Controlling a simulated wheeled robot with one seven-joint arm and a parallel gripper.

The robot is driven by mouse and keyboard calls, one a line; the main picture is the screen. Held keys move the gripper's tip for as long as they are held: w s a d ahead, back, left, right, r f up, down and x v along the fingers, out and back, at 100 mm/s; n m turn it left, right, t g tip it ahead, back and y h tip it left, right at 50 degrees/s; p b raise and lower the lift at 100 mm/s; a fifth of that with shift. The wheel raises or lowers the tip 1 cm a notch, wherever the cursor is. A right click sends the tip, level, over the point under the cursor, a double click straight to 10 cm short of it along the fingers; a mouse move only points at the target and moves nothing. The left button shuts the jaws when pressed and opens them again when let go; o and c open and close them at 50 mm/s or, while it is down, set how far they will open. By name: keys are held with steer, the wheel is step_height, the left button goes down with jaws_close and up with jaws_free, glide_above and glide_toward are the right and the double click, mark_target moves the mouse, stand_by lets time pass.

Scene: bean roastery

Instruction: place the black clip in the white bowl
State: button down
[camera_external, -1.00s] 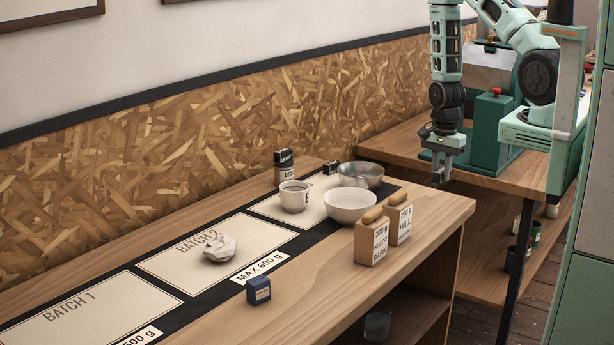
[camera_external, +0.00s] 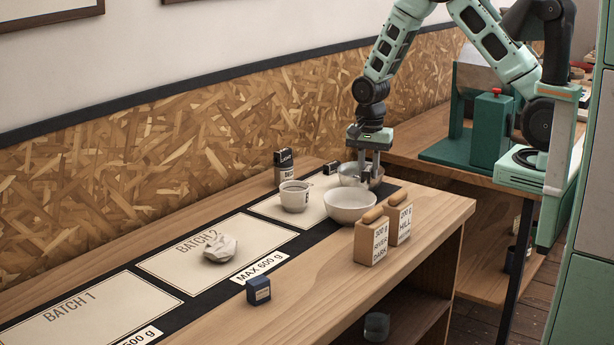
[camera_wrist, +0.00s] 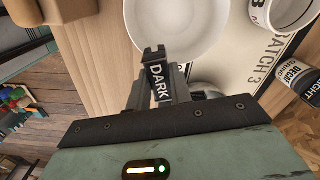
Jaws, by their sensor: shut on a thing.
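The white bowl (camera_external: 350,206) stands empty on the bench, and it fills the top middle of the wrist view (camera_wrist: 175,25). My gripper (camera_external: 368,174) is above the metal bowl (camera_external: 376,181), just behind the white bowl. In the wrist view my gripper (camera_wrist: 160,88) is shut on a small black piece marked DARK (camera_wrist: 157,80), which appears to be the black clip. The clip's tip overlaps the white bowl's near rim in that view; its height above the rim is unclear.
A white cup (camera_external: 294,197) stands left of the bowl, with a dark canister (camera_external: 283,166) behind it. A small black block (camera_external: 331,167) lies nearby. Two wooden-topped bags (camera_external: 371,242) stand right of the bowl. A crumpled paper (camera_external: 220,248) and blue box (camera_external: 258,291) lie further left.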

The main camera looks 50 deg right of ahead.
mark_target(349, 205)
steer(key=w+a+n+b, duration=0.1)
steer(key=w+a, duration=0.1)
steer(key=a, duration=0.3)
steer(key=f, duration=0.3)
steer(key=f+p, duration=0.1)
steer(key=f, duration=0.4)
steer(key=shift+s+a+f+p, duration=0.1)
steer(key=shift+a+f+p, duration=0.2)
steer(key=shift+a+f, duration=0.1)
steer(key=shift+f, duration=0.2)
steer(key=c, duration=1.3)
jaws_free()
steer(key=shift+o, duration=0.2)
steer(key=shift+r, duration=0.1)
